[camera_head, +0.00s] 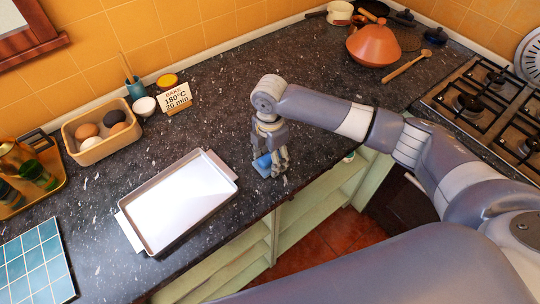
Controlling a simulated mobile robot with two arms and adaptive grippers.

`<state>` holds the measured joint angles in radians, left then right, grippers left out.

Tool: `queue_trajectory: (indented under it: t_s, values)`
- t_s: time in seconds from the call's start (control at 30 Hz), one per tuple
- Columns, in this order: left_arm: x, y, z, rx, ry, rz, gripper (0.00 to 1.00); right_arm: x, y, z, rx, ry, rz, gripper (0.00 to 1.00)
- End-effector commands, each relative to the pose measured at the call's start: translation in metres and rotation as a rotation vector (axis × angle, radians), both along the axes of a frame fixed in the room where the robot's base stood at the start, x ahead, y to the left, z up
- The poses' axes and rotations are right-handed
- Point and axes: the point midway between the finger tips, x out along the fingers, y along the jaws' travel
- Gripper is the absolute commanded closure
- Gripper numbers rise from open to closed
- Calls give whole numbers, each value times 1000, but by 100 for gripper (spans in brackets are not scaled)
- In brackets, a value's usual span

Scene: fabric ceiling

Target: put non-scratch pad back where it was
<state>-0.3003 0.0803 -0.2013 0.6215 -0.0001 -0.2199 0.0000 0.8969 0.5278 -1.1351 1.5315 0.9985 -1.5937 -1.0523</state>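A small blue pad (262,166) lies at the counter's front part, just right of the metal tray. My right gripper (271,167) points down at it from above, and its fingers cover part of the pad. The fingers are around or against the pad; I cannot tell whether they are closed on it. The pad seems to be at or just above the counter surface. My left gripper is not in view.
A shallow metal baking tray (184,203) lies left of the pad. Behind it are a box of eggs (101,149) and a recipe card (178,98). A tagine (374,45), wooden spoon (407,66) and gas hob (487,100) are right. The middle back counter is clear.

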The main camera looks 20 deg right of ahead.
Motion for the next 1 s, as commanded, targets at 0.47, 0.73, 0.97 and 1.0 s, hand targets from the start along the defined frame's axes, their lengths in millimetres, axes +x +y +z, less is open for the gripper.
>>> queue_trajectory:
  t_s: [0.47,0.73,0.97,1.0]
  values:
    - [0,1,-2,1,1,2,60,1,0,8,0,-2,0,29]
    - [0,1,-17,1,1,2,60,2,0,59,1,-7,1,29]
    - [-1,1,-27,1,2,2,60,1,0,103,1,-3,0,29]
    - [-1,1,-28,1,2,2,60,1,1,108,1,-3,-1,29]
